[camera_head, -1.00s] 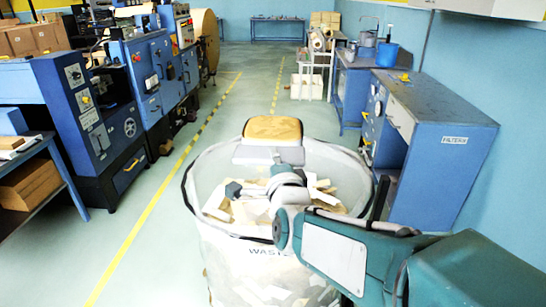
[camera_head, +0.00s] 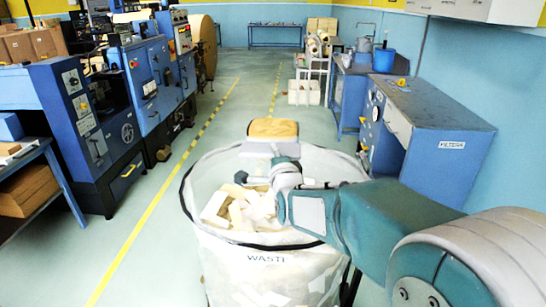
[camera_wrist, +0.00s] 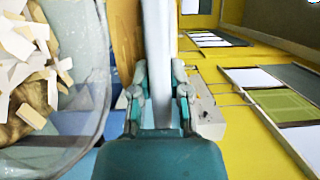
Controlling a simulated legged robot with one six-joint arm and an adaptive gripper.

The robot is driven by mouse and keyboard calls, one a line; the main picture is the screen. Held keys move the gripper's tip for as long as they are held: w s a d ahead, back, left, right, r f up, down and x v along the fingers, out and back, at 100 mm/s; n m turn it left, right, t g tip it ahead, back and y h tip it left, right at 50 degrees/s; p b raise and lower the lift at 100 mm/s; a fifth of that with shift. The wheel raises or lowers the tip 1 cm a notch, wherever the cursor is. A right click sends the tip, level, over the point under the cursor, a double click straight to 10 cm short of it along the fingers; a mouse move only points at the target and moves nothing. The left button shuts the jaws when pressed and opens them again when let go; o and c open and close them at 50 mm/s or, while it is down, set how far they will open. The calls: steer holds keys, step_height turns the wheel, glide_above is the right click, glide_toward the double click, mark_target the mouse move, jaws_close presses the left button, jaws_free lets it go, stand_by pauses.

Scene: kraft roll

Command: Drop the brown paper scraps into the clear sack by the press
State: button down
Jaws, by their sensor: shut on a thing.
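The clear sack (camera_head: 330,165) stands open on the floor with a dark rim, its front lettering partly readable. Cream and tan paper scraps (camera_head: 232,208) lie inside. They also show at the left of the wrist view (camera_wrist: 25,60). My gripper (camera_wrist: 158,100) is shut on a pale flat piece (camera_wrist: 158,45), seen edge-on. In the head view my gripper (camera_head: 284,165) is over the sack, and the pale piece (camera_head: 270,149) with a brown top (camera_head: 272,128) shows at the sack's far rim. My wrist partly hides the grip.
Blue machines (camera_head: 150,70) line the left, with a large kraft roll (camera_head: 203,45) behind them. A blue bench (camera_head: 430,120) with a blue bucket (camera_head: 384,58) behind it stands at the right. The aisle beyond the sack is clear.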

steer(key=shift+w+d+f, duration=0.1)
steer(key=shift+w+f, duration=0.15)
steer(key=shift+w, duration=0.7)
steer(key=shift+w+f, duration=0.3)
steer(key=shift+w, duration=0.7)
steer(key=shift+w+d+f, duration=0.1)
steer(key=shift+w+f, duration=0.15)
steer(key=shift+w, duration=0.7)
steer(key=c, duration=0.5)
jaws_free()
steer(key=shift+c, duration=0.2)
steer(key=shift+f, duration=0.1)
steer(key=s+d+f+n+g+h, duration=0.1)
steer(key=s+d+n+g, duration=0.3)
steer(key=s, duration=0.9)
steer(key=s+d+f+n+g+h, duration=0.2)
steer(key=s+d+n+g, duration=0.2)
steer(key=s, duration=1)
steer(key=s+d+f+n+g+h, duration=0.1)
steer(key=s+d+n+g, duration=0.3)
steer(key=s, duration=0.9)
steer(key=d+f+n, duration=0.1)
steer(key=d+n, duration=0.2)
steer(key=d, duration=0.2)
steer(key=shift+s+f, duration=0.2)
